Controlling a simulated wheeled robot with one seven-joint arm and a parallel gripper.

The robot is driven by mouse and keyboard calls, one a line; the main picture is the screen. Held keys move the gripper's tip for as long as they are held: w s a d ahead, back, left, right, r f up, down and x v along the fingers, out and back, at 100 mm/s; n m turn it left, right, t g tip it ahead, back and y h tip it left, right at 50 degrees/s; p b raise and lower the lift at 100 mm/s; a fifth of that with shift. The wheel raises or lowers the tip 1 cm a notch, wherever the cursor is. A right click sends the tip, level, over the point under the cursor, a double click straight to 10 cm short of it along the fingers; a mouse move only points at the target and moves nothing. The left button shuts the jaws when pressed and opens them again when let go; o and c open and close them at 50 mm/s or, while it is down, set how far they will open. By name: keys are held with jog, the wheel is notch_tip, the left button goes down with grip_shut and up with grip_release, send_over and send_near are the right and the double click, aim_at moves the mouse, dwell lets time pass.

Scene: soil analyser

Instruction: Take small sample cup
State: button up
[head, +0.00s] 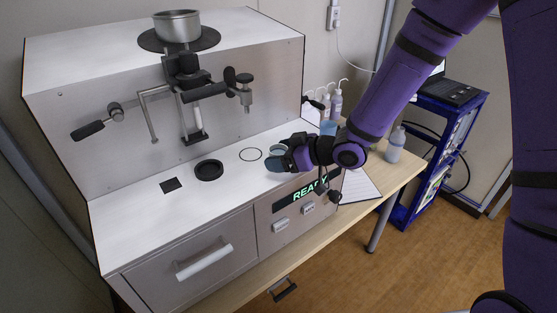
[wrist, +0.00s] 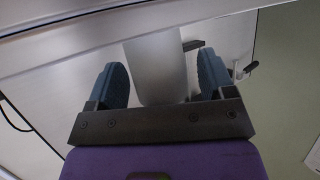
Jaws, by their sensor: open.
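My gripper (head: 277,158) is open low over the right part of the analyser's white top, by the thin black ring outline (head: 250,154). In the wrist view my gripper (wrist: 162,72) has its two blue-grey fingers apart. A smooth pale grey, rounded body, which looks like the small sample cup (wrist: 157,60), stands between them, with a gap visible at each side. In the head view the fingers hide most of it, and I cannot tell its full shape.
The analyser (head: 150,215) has a metal pot (head: 178,26) on top and projecting levers at its front. A black ring (head: 209,170) and dark square (head: 171,185) lie left of my gripper.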

jog(key=c, duration=1)
jog(key=shift+r, duration=0.2)
